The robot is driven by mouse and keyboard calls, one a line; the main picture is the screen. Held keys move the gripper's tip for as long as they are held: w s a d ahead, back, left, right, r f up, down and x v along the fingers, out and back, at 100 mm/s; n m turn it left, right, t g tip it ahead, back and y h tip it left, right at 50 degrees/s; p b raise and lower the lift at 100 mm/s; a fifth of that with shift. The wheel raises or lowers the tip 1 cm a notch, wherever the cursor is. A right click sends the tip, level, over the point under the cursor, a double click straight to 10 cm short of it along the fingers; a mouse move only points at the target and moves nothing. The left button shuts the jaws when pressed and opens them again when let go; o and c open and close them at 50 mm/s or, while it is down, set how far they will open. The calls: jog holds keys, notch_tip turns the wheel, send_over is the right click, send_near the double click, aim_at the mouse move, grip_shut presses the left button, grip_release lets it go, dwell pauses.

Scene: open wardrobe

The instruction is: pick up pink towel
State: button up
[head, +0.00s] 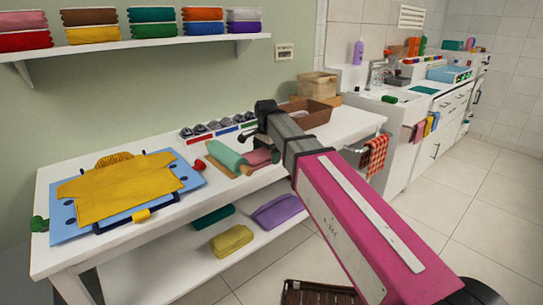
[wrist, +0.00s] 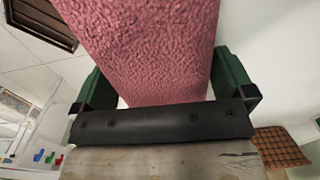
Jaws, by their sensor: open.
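The pink towel (head: 258,157) lies on the white table beside a teal towel (head: 226,155), partly hidden by my arm in the head view. In the wrist view the pink towel (wrist: 150,45) is large and close, running up from the black gripper body between the two green fingers. My gripper (wrist: 163,85) is open, with a finger on each side of the towel. Whether the fingers touch it cannot be told. My gripper's fingertips are not clear in the head view.
A yellow garment on a blue board (head: 68,212) lies at the table's left. A brown basket (head: 307,113) stands behind my arm. A yellow towel (head: 231,239) and a purple towel (head: 278,211) lie on the lower shelf. A dark crate (head: 318,293) is on the floor.

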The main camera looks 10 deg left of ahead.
jog(key=shift+f, duration=0.2)
dwell(0.3)
jog(key=c, duration=0.5)
jog(key=shift+r, duration=0.1)
jog(key=shift+r, duration=0.8)
jog(key=shift+c, duration=0.3)
jog(key=shift+r, duration=0.8)
jog(key=shift+c, duration=1.1)
jog(key=shift+r, duration=1.8)
